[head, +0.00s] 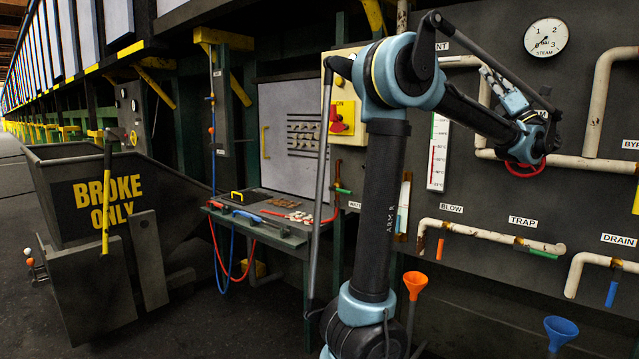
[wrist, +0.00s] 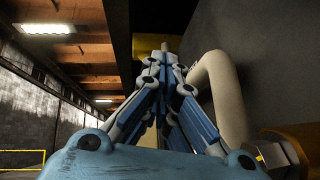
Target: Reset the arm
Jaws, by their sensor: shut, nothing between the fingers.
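My arm rises in the middle of the head view and bends over to the right at the top. My gripper (head: 490,78) is at the upper right in the head view, in front of the grey wall panel and the cream pipes. In the wrist view my gripper (wrist: 168,48) points away with its blue and white fingers drawn together at the tips. It is shut and holds nothing.
A cream pipe (wrist: 215,85) curves close beside the fingers in the wrist view. A steam gauge (head: 546,37) is on the panel. A dark BROKE ONLY cart (head: 170,190) stands left. A small shelf (head: 290,238) carries tools. Orange (head: 415,284) and blue (head: 560,330) funnels stand low right.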

